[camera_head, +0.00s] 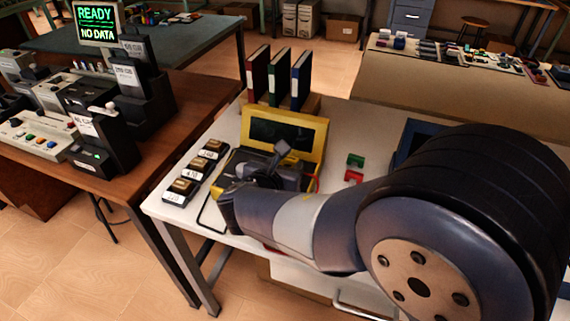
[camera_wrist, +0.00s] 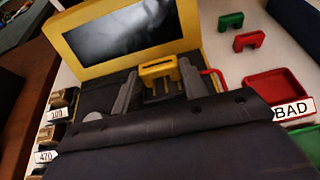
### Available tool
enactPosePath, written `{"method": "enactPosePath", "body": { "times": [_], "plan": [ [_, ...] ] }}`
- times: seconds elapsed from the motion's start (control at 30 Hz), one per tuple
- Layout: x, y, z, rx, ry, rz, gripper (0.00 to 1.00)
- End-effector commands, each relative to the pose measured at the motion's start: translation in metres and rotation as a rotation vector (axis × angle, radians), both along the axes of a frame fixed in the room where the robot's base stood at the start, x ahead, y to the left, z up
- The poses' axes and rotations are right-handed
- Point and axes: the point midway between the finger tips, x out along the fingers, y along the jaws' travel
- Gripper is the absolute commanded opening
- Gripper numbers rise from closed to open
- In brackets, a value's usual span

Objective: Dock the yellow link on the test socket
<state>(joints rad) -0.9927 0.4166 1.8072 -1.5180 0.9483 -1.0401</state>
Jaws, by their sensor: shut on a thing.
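The yellow link (camera_wrist: 158,70) is a small bridge-shaped piece with prongs pointing down. In the wrist view it sits between the two grey fingers of my gripper (camera_wrist: 158,86), which is shut on it. The link is over the dark deck of the yellow tester (camera_wrist: 190,28), in front of its screen. The tester also shows in the head view (camera_head: 315,128), with my gripper (camera_head: 280,165) low over its deck. The test socket cannot be made out clearly, and whether the prongs touch anything cannot be told. My wrist hides the near part of the deck.
A green link (camera_wrist: 231,20) and a red link (camera_wrist: 250,40) lie right of the tester. A red tray (camera_wrist: 272,84) by a BAD label is nearer. Labelled blocks (camera_head: 180,190) line the left side; binders (camera_head: 279,78) stand behind. A red lead (camera_wrist: 216,76) arches beside the gripper.

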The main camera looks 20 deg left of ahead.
Motion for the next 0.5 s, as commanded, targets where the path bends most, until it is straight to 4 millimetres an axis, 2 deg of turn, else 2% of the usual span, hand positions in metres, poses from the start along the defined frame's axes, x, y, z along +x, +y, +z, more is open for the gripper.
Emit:
{"method": "enactPosePath", "body": {
  "times": [0.5],
  "plan": [
    [0.0000, 0.0000, -0.0073, 0.000, 0.000, 0.000, 0.20]
  ]
}}
